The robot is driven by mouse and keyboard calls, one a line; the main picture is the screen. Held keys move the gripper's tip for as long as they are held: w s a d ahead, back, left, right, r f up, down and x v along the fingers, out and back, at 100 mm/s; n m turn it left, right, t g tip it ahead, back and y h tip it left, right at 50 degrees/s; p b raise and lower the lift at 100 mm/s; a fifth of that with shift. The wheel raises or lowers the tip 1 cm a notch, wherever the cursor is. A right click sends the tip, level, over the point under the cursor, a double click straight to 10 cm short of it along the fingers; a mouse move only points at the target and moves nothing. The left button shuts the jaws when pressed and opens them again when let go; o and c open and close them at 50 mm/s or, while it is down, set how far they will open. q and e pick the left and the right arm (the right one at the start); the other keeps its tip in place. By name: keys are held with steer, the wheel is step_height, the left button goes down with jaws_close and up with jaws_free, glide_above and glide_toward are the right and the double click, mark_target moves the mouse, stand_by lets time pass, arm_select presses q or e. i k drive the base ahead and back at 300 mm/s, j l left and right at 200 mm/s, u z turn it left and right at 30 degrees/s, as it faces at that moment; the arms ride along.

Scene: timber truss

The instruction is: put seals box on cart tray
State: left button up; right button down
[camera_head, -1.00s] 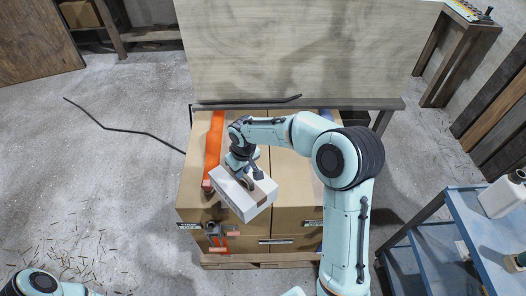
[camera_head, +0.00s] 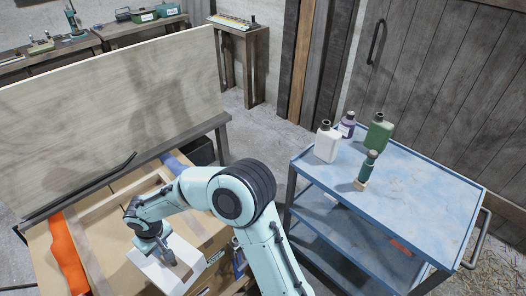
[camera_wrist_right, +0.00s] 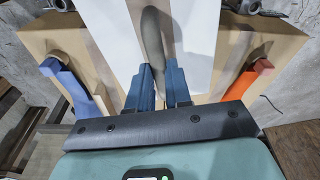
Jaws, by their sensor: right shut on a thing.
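In the right wrist view the two blue fingers of the right gripper (camera_wrist_right: 160,88) close on a grey part at the top of the white box (camera_wrist_right: 195,40). The cart's blue top tray (camera_head: 420,196) is at the right of the head view, apart from the box and gripper. My left gripper is out of view.
The tray's right and front are clear. An orange strap (camera_head: 66,255) lies on the cardboard boxes.

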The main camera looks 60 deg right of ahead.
mark_target(432, 202)
steer(key=z, duration=0.5)
steer(key=l+z, duration=0.1)
steer(key=z, duration=0.85)
steer(key=l+z, duration=0.1)
steer(key=z, duration=0.9)
steer(key=i+l, duration=0.05)
